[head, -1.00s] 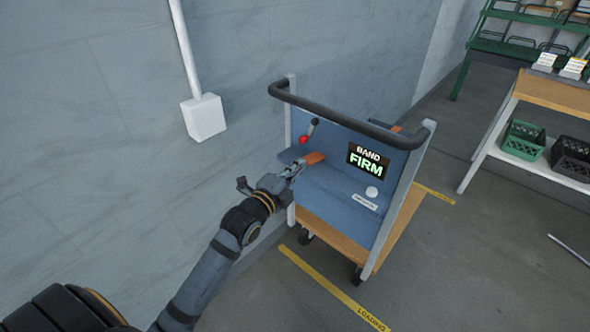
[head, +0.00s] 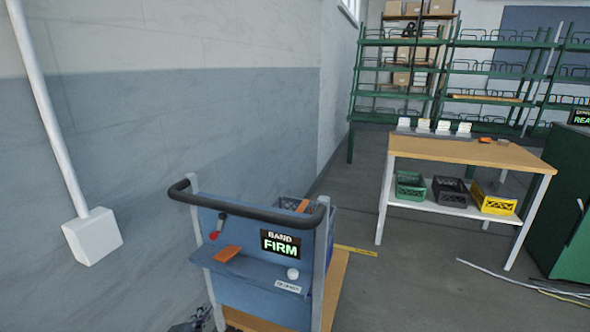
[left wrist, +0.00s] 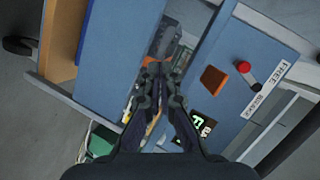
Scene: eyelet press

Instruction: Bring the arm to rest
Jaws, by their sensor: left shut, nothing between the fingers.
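My left gripper (head: 190,325) shows only as a small dark piece at the bottom edge of the head view, low beside the blue cart (head: 262,306). In the left wrist view the left gripper's fingers (left wrist: 160,70) are shut together with nothing between them. An orange piece (head: 228,253) lies on the cart's blue ledge, apart from the gripper; it also shows in the left wrist view (left wrist: 213,80). Most of the left arm is out of the head view. My right gripper is in neither view.
The cart has a dark handle bar (head: 255,212), a red-knobbed lever (head: 215,234) and a display (head: 280,244) reading BAND FIRM. A wall stands to the left. A wooden-topped table (head: 465,151) with several crates stands to the right. Open floor (head: 410,290) lies between.

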